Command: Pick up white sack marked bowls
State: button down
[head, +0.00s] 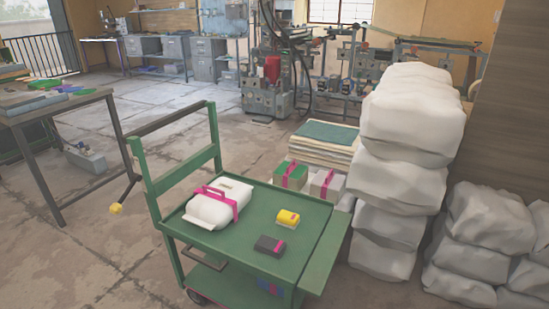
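A white sack (208,211) lies on the top deck of a green cart (305,220), at its left side. A pink strap runs around the sack, and a small pale label shows near its top. Any writing on it is too small to read, so I cannot tell whether it says bowls. Large plain white sacks (412,115) are stacked on the right, with more (480,235) beside them. My gripper does not show in this view.
A yellow box (287,218) and a dark box (269,245) share the cart deck. Strapped boxes (291,174) and folded cloths (324,147) stand behind the cart. A workbench (58,108) is at left. Open floor lies between bench and cart, and behind.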

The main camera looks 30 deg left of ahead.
aim_at(213, 207)
jog(key=u, duration=1.6)
